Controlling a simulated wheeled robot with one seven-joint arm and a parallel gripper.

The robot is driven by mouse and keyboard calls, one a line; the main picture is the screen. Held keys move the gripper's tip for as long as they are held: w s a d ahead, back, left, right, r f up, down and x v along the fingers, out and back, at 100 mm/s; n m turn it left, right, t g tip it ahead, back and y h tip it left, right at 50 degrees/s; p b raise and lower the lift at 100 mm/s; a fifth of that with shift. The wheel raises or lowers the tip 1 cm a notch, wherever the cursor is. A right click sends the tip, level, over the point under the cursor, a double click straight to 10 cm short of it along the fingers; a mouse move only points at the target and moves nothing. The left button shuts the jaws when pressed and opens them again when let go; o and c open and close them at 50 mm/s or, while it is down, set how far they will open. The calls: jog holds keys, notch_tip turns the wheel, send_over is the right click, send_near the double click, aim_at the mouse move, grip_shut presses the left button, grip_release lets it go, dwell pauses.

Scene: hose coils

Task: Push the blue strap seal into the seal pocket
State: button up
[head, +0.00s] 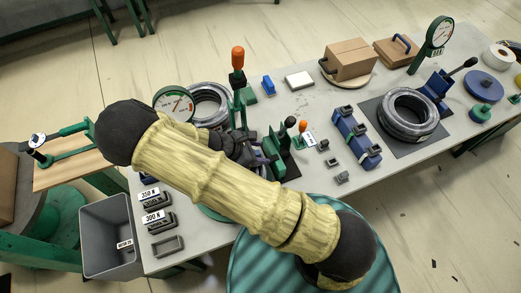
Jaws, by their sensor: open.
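My arm crosses the head view from the lower right to the upper left and hides part of the bench. My gripper (243,148) is a dark shape behind the arm, low over the bench, beside a green stand; it is open, but its fingertips are hard to make out. A small blue block (268,86) lies near the bench's back edge, apart from my gripper; I cannot tell if it is the strap seal. A blue rack (356,138) bears several dark clips. Small grey pieces (332,162) lie left of it. I cannot pick out the seal pocket.
A coil (408,112) lies on a dark mat to the right; another coil (209,104) sits behind my arm. Orange-topped levers (238,58) and a dial gauge (174,103) stand close to my arm. A grey bin (108,235) is at the lower left.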

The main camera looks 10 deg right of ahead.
jog(key=shift+a+r, duration=0.2)
jog(key=shift+r, duration=0.05)
jog(key=shift+p+v, duration=0.75)
jog(key=shift+v, duration=0.1)
dwell(0.3)
jog(key=shift+s+a+r, duration=0.1)
jog(key=shift+a+r, duration=0.1)
jog(key=shift+a, duration=0.05)
jog(key=b+v, duration=0.4)
jog(key=v, duration=1.2)
jog(key=shift+a+r, duration=0.2)
jog(key=shift+a, duration=0.05)
jog(key=shift+s, duration=0.15)
dwell(0.8)
